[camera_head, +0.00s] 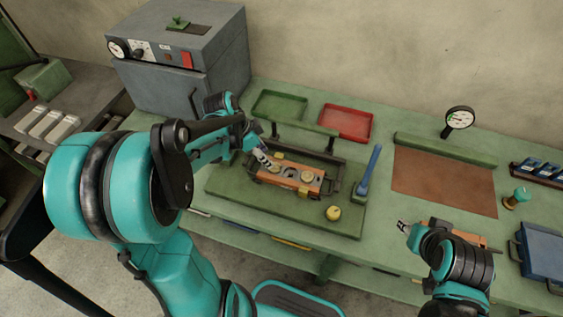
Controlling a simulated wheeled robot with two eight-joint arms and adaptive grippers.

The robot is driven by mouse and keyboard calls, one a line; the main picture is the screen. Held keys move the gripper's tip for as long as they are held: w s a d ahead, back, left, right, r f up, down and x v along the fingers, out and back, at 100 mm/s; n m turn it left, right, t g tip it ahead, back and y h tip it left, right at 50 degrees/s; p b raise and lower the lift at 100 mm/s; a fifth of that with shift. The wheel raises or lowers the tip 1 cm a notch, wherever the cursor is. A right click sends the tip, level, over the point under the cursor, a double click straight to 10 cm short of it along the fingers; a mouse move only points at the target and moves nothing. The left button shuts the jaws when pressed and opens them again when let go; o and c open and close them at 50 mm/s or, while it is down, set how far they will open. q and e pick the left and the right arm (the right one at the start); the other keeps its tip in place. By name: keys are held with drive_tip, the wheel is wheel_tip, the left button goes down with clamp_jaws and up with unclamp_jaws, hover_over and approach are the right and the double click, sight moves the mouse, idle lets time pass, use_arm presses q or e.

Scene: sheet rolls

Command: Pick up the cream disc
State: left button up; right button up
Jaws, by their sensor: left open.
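A small pale yellow-cream round piece (333,212) lies on the green mat (230,188), near its front right. An orange block (288,175) sits in a dark frame on the mat and bears small pale round pieces, one of them on its right part (307,176). I cannot tell for sure which round piece is the cream disc. My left gripper (266,160) is open over the left end of the orange block, and its fingers are small in the view. My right gripper (402,226) is at the bench's front right, apart from the mat; its jaws are too small to judge.
A blue-handled tool (371,168) stands at the mat's right edge. Green (279,106) and red (346,122) trays lie behind. A grey oven (180,60) stands back left.

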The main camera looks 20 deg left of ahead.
sight(275, 168)
use_arm(q)
drive_tip(key=shift+b+x, duration=0.3)
drive_tip(key=shift+x, duration=0.6)
drive_tip(key=b+x, duration=0.1)
drive_tip(key=x, duration=0.1)
drive_tip(key=b+x, duration=0.1)
drive_tip(key=x, duration=0.1)
drive_tip(key=shift+s+d+f, duration=0.1)
drive_tip(key=shift+s+f, duration=0.05)
drive_tip(key=shift+f, duration=0.15)
drive_tip(key=shift+s+r, duration=0.1)
drive_tip(key=c, duration=0.7)
